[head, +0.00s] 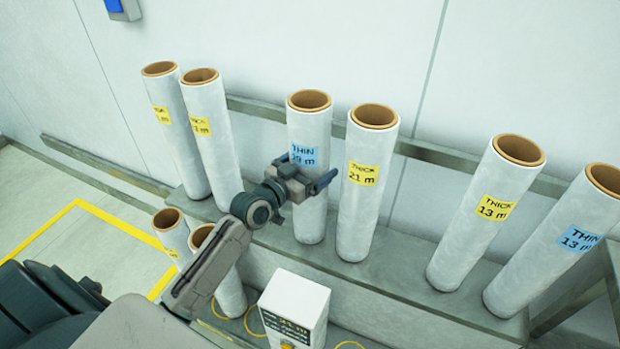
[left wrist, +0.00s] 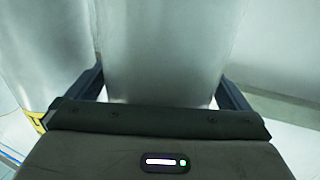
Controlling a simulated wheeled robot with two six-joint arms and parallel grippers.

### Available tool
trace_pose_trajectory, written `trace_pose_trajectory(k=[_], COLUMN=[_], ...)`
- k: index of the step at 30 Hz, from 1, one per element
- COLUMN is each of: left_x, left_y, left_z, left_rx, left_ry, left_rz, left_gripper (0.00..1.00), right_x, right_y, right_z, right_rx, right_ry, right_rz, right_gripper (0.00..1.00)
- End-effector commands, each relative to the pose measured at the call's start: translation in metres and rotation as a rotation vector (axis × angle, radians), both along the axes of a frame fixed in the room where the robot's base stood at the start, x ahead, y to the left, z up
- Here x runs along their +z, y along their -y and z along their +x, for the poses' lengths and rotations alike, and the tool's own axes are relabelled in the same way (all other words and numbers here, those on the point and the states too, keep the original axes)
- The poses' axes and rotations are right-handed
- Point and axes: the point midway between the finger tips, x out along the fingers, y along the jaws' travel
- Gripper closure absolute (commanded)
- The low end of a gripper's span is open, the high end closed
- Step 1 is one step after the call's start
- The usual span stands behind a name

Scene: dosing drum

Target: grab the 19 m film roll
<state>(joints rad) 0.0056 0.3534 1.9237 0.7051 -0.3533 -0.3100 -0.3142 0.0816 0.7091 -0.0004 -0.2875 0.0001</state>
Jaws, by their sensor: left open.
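A white film roll (head: 308,215) with a brown core stands upright on the grey ledge, behind my left gripper (head: 305,171). Its blue label (head: 304,155) reads THIN and a number ending in 9 m; the first digit is partly covered and I cannot tell it. My left gripper is open, with one finger on each side of a roll. In the left wrist view the roll (left wrist: 160,50) stands between the fingers of the gripper (left wrist: 162,92), with a narrow gap visible by the right finger. My right gripper is not in view.
A THICK 21 m roll (head: 360,212) stands close on the right. THICK 13 m (head: 470,225) and THIN 13 m (head: 545,250) rolls stand further right. Two yellow-labelled rolls stand left, two shorter-looking rolls lower left. A white box (head: 293,305) is in front. A rail runs behind.

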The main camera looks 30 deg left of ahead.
Motion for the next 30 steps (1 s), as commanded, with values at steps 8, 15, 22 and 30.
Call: trace_pose_trajectory(k=[8, 15, 22, 30], left_x=[0.000, 0.000, 0.003, 0.018], left_y=[0.000, 0.000, 0.000, 0.001], left_z=[0.001, 0.000, 0.001, 0.001], left_rx=[0.000, 0.000, 0.000, -0.002], left_ry=[0.000, 0.000, 0.007, 0.011], left_rz=[0.001, 0.001, 0.000, 0.002], left_gripper=[0.10, 0.57, 0.77, 0.77], right_x=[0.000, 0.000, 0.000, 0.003], right_y=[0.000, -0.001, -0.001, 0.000], right_z=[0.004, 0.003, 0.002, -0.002], right_rx=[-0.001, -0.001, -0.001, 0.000], right_ry=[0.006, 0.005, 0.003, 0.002], right_rz=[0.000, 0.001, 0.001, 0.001], right_gripper=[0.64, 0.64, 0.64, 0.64])
